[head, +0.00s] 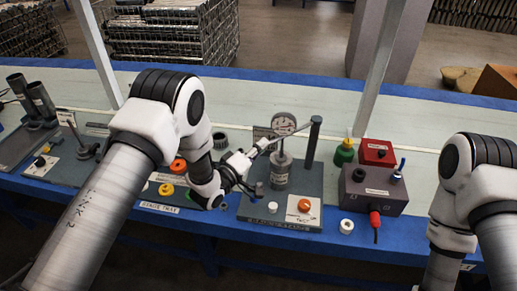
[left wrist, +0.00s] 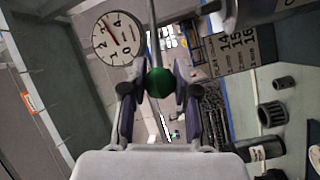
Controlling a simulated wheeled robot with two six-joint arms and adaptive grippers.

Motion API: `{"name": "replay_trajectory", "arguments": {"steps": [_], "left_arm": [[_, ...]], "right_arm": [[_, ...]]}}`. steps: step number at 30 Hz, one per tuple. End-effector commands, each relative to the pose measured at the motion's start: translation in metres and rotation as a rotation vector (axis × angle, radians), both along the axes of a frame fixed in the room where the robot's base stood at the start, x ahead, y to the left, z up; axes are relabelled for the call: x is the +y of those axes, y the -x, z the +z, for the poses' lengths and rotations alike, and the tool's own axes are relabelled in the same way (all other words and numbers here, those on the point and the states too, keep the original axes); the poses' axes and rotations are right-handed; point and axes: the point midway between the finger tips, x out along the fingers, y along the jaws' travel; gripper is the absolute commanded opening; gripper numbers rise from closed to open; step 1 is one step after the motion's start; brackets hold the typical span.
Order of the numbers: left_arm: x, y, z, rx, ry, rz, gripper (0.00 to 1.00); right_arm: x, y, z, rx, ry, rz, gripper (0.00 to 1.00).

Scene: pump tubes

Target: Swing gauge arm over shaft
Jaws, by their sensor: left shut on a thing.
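The gauge arm (head: 262,147) is a thin rod running from my left gripper up and right toward the dark upright post (head: 314,142). A round white dial gauge (head: 283,124) sits along it; its face and needle also show in the left wrist view (left wrist: 117,38). A grey cylinder (head: 279,176), seemingly the shaft, stands under the dial; whether the gauge touches it I cannot tell. My left gripper (head: 243,163) is shut on the green ball knob (left wrist: 160,82) at the rod's end. My right gripper is out of view.
A grey plate (head: 262,210) carries the post, cylinder and an orange knob (head: 304,205). To the right stand a grey box (head: 374,190), a red box (head: 377,152) and a green bottle (head: 344,153). Yellow and orange parts lie left of my gripper. The pale bench behind is clear.

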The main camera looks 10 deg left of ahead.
Motion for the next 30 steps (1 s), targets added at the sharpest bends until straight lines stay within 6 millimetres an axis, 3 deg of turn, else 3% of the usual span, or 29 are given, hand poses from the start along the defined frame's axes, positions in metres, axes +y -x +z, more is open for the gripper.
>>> {"name": "replay_trajectory", "arguments": {"steps": [4,5,6,7,19,30], "left_arm": [[-0.002,0.0,0.0,-0.001,0.0,-0.006,0.0],[-0.002,0.0,0.0,-0.001,0.0,-0.006,0.36],[-0.002,0.0,0.0,-0.001,0.0,-0.006,0.51],[-0.002,0.0,0.0,-0.001,0.001,-0.005,0.56],[0.004,0.008,0.0,0.001,0.001,-0.002,0.56],[0.043,0.085,0.0,0.003,0.002,0.0,0.56]], "right_arm": [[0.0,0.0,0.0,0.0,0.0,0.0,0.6],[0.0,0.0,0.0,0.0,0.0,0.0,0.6],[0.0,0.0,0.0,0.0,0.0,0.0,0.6],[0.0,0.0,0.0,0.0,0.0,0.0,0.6],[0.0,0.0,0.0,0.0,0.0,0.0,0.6],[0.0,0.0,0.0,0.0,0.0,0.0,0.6]]}}
